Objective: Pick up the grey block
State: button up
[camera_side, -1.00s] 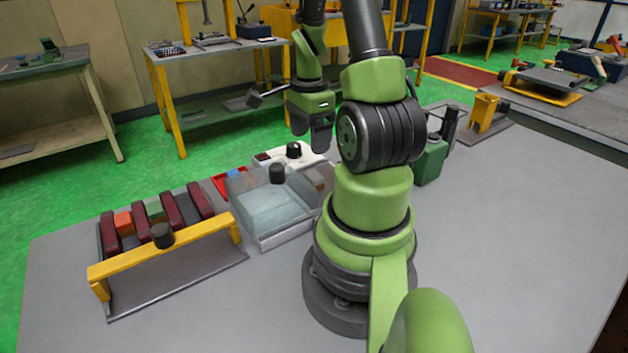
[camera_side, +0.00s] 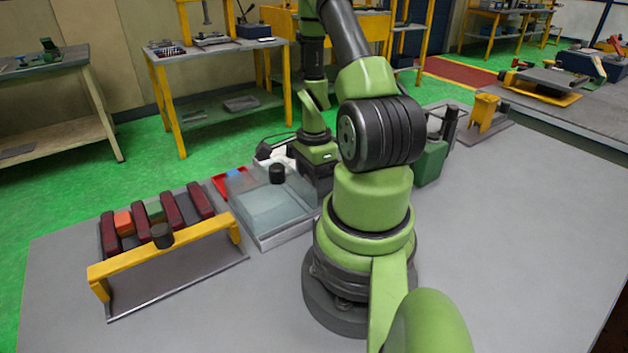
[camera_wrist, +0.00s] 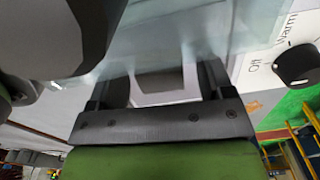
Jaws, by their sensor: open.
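The grey block (camera_wrist: 160,82) shows in the wrist view as a small grey shape on a white surface, between the two dark fingers. My gripper (camera_wrist: 164,78) is open, with one finger on each side of the block. A gap shows beside the block, so the jaws are not shut on it. In the side view my gripper (camera_side: 316,184) is low behind the clear box, over the white unit. Its fingertips and the block are hidden or unclear there.
A clear-lidded box (camera_side: 268,210) with a black knob stands close to the gripper. The white unit has a black dial (camera_wrist: 295,66) marked Off and Warm. A yellow-handled rack (camera_side: 165,245) with dark red bars stands left.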

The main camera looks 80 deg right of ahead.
jog(key=shift+c, duration=0.4)
jog(key=c, duration=0.9)
jog(key=shift+c, duration=0.2)
